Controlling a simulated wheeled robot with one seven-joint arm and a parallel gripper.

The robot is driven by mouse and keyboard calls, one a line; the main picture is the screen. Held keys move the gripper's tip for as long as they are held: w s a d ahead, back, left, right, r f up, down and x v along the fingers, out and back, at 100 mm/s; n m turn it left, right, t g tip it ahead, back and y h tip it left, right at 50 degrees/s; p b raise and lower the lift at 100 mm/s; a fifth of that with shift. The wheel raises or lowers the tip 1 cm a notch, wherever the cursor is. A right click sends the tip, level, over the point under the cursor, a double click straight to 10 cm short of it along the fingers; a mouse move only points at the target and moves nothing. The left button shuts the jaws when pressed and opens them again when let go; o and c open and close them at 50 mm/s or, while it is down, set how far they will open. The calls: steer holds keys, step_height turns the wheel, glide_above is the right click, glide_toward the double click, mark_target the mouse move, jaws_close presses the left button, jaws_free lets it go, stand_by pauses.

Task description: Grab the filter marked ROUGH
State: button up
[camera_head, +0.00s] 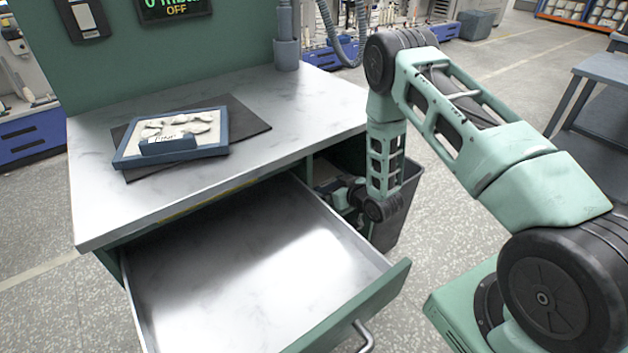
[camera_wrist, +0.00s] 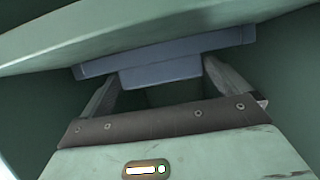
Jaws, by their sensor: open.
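A blue filter frame with a pale filter (camera_head: 185,128) and a label that seems to read FINE lies on a dark mat on the bench. No ROUGH marking is readable in either view. My gripper (camera_wrist: 158,85) is inside the bench's side compartment, mostly hidden in the head view. In the wrist view its two fingers are apart, with a blue block-shaped tab (camera_wrist: 160,72) on a blue bar (camera_wrist: 110,64) at their tips. I cannot tell whether the fingers touch the tab. Any label on it is out of sight.
The bench drawer (camera_head: 235,270) is pulled out and looks empty. Green panels (camera_wrist: 180,22) close in around my gripper. A dark bin (camera_head: 400,205) stands right of the compartment. The bench top (camera_head: 310,110) is clear around the mat (camera_head: 245,118).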

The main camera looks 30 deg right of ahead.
steer(key=shift+w+f, duration=0.1)
steer(key=shift+w, duration=0.15)
steer(key=c, duration=0.8)
